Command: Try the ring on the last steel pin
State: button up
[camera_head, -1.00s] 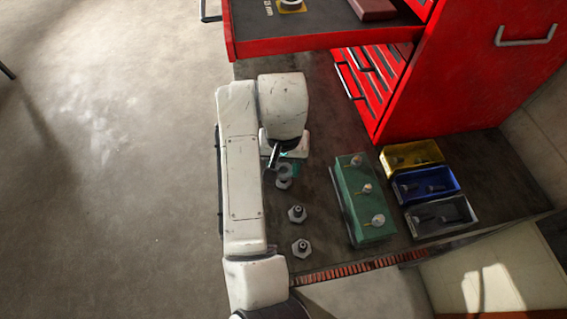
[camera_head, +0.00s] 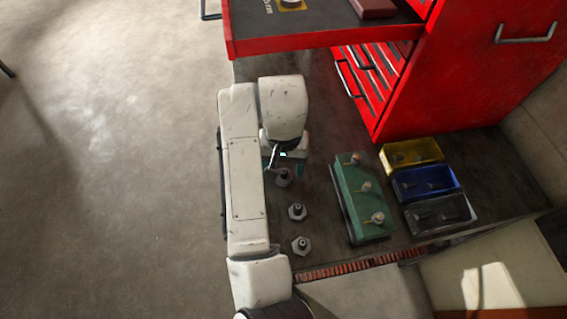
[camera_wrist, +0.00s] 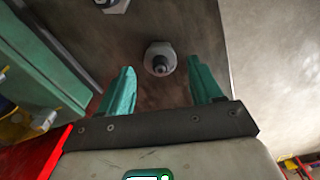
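Three steel pins with pale hexagonal bases stand in a row on the bench in the head view: the far pin (camera_head: 283,177), the middle pin (camera_head: 297,212) and the near pin (camera_head: 301,246). My gripper (camera_wrist: 161,74) is open, its two teal fingers spread wide. In the wrist view one upright pin (camera_wrist: 160,60) stands just beyond the gap between the fingertips, apart from both. A dark collar shows around its shaft; I cannot tell whether it is the ring. Nothing is visible between the fingers. In the head view my wrist partly hides the gripper.
A green block (camera_head: 362,205) with several pegs stands right of the pins. Yellow (camera_head: 411,152), blue (camera_head: 427,184) and dark grey (camera_head: 440,215) bins sit beyond it. A red open drawer (camera_head: 325,47) overhangs the bench at the back.

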jog(key=shift+o, duration=0.7)
notch_tip(320, 180, up, 11)
jog(key=p, duration=0.2)
jog(key=shift+p, duration=0.3)
jog(key=shift+f, duration=0.15)
dwell(0.7)
